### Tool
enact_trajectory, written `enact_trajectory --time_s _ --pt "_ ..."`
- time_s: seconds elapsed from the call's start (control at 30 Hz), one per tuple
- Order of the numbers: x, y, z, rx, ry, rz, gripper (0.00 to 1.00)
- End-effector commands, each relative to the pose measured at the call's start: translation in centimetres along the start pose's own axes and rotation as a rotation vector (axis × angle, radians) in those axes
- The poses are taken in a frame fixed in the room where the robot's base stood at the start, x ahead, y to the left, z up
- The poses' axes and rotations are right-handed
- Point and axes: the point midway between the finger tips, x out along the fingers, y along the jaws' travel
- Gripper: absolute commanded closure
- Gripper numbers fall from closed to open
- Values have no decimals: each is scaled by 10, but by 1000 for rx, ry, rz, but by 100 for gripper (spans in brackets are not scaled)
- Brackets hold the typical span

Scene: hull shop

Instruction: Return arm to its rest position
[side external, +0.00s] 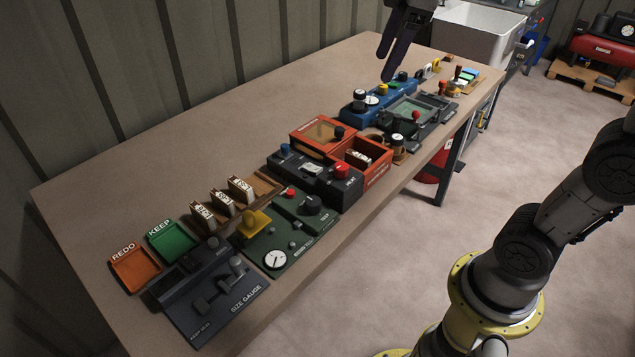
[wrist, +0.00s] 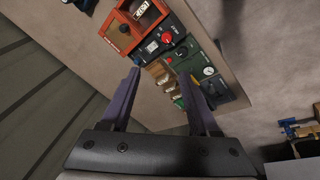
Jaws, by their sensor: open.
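My gripper (side external: 399,45) hangs above the far part of the workbench (side external: 160,110), at the top of the side external view. Its two dark fingers point down, and nothing is between them. In the wrist view my gripper (wrist: 160,95) shows two fingers spread well apart, open and empty. The bench and its devices lie beyond the fingertips. Most of my arm between the gripper and the yellow base part at the lower right is out of the side view.
A row of devices lines the bench's front: a size gauge (side external: 210,295), green panel (side external: 290,230), red-orange boxes (side external: 325,137), and blue unit (side external: 378,95). Green (side external: 172,240) and orange (side external: 135,270) trays sit at the near end. A white sink (side external: 475,30) stands behind. The bench's rear is clear.

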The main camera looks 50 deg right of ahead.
Motion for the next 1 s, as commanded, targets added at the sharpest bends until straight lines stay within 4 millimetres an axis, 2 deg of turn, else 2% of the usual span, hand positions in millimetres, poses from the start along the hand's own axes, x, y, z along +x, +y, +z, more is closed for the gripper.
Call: enact_trajectory --time_s 0.03,0.23,0.4,0.5,0.63,0.8,1.0 --pt "-5 -19 11 30 22 15 38" --pt "3 -82 54 209 100 53 38" --pt "33 -125 89 410 153 57 38" --pt "54 -141 104 536 160 47 38" --pt "70 -146 108 675 157 33 38" --pt "69 -142 105 749 178 36 38" --pt "68 -142 105 751 177 35 38"
